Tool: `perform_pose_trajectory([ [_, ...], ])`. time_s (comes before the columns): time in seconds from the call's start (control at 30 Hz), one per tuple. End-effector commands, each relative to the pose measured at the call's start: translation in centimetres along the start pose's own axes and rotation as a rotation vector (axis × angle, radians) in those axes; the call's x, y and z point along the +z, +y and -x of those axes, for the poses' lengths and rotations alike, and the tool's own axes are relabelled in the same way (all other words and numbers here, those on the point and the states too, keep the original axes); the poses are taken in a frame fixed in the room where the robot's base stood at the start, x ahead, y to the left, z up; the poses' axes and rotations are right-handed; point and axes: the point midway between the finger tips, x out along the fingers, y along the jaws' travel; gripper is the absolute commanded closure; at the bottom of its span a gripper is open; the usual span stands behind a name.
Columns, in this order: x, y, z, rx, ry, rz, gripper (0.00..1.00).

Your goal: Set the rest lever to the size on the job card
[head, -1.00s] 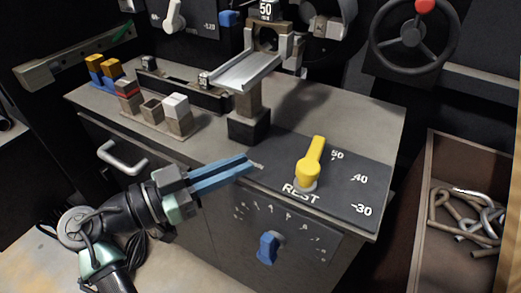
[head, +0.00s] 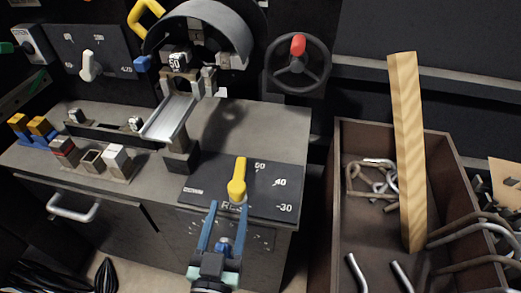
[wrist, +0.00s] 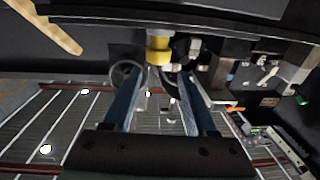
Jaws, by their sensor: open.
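The yellow rest lever (head: 237,180) stands on a dark plate (head: 265,196) marked REST, 50, 40 and 30. Its arm points away from me, close to the left of the 50 mark. My gripper (head: 226,208) is open at the plate's near edge, its two blue fingers pointing at the lever's near end. In the wrist view the lever's yellow part (wrist: 158,48) shows between and beyond the fingertips (wrist: 161,75); I see no contact.
The metal chute (head: 168,118) stands behind left, a handwheel (head: 298,68) behind right. A brown bin (head: 333,215) with bent rods and a wooden plank (head: 409,150) stands right.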

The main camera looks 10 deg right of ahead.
Motion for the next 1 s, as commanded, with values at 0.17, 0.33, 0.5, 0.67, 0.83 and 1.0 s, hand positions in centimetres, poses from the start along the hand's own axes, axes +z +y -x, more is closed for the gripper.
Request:
perform_pose_trajectory([
  [0.17,0.1,-0.1,0.9,-0.04,-0.013,0.0,0.43],
  [0.33,0.0,-0.3,-0.9,-0.041,-0.011,-0.001,0.43],
  [0.5,-0.1,-0.4,-4.1,-0.039,-0.01,0.0,0.43],
  [0.67,0.0,-0.5,-7.2,-0.038,-0.012,-0.001,0.43],
  [0.83,0.2,-0.6,-9.9,-0.038,-0.012,0.0,0.43],
  [1.0,0.3,-0.7,-11.4,-0.039,-0.012,0.001,0.43],
])
